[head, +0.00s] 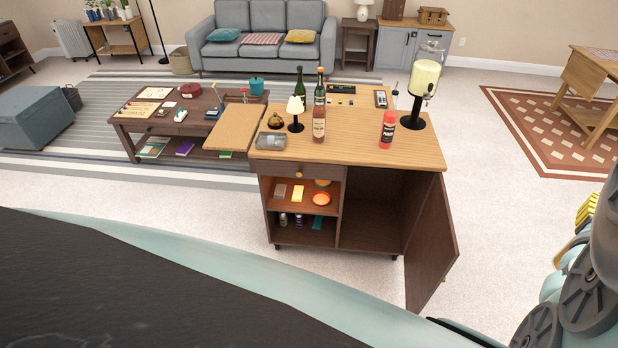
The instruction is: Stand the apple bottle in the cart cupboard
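The cart (285,233) stands ahead of me with a light wood top. Its cupboard (368,205) on the right is open and looks empty, with the dark door (432,245) swung out to the right. On the top stand an amber bottle (319,125) with a pale label near the front, a red bottle (387,131) to its right, and a dark green bottle (299,88) behind. I cannot read the labels, so I cannot tell which is the apple bottle. My arm links show at the right edge; my gripper's fingertips are not in view.
The cart top also holds a drink dispenser (424,82), a small lamp (296,112), a bell (276,121) and a grey box (271,140). Open shelves (290,208) left of the cupboard hold small items. A coffee table (140,120) stands behind left. Carpet right of the door is clear.

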